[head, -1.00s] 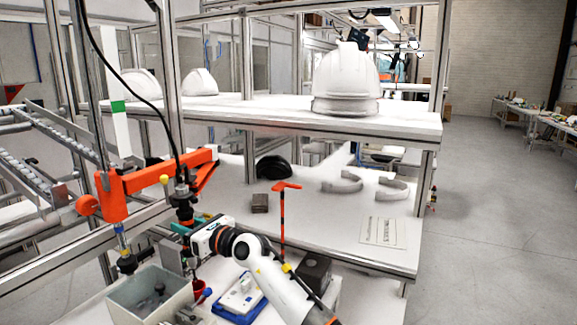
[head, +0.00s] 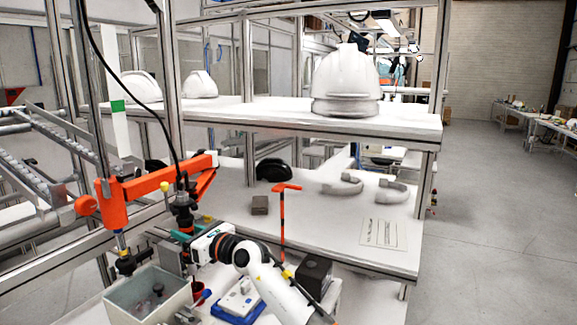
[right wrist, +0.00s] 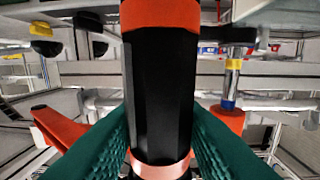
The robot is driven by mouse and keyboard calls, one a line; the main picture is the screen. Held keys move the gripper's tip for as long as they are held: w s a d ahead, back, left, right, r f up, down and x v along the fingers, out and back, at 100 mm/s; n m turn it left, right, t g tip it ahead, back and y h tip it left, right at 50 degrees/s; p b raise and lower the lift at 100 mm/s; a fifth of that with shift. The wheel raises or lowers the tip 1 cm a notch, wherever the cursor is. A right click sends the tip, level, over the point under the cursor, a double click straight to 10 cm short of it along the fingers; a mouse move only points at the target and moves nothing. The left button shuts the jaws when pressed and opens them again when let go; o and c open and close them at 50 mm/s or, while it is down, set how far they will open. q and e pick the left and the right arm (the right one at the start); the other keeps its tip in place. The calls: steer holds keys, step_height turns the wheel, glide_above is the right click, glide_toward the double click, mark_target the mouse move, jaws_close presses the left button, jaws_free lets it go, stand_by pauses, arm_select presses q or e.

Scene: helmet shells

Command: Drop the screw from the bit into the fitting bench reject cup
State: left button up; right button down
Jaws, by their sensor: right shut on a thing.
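My right gripper (head: 183,236) is shut with its teal fingers on the black body of a screwdriver (head: 183,208), which hangs upright under a cable. In the right wrist view, the fingers press on both sides of the black screwdriver body (right wrist: 160,90), with orange bands above and below. The bit and any screw on it are hidden behind the fingers and bench parts. A small red cup (head: 203,294), probably the reject cup, stands just right of the grey bin, below the gripper and partly hidden. My left gripper is not in view.
A grey open bin (head: 125,297) with small dark parts stands at lower left. An orange jointed arm (head: 150,180) reaches close behind the screwdriver. A blue-and-white fixture (head: 238,302) lies right of the cup. A shelf with white helmets (head: 345,82) spans above the bench.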

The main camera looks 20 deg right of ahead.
mark_target(188, 216)
steer(key=shift+f+b, duration=0.3)
steer(key=shift+f, duration=0.4)
stand_by(0.8)
steer(key=shift+f, duration=0.15)
stand_by(0.7)
step_height(188, 216, up, 6)
steer(key=p, duration=0.6)
stand_by(0.4)
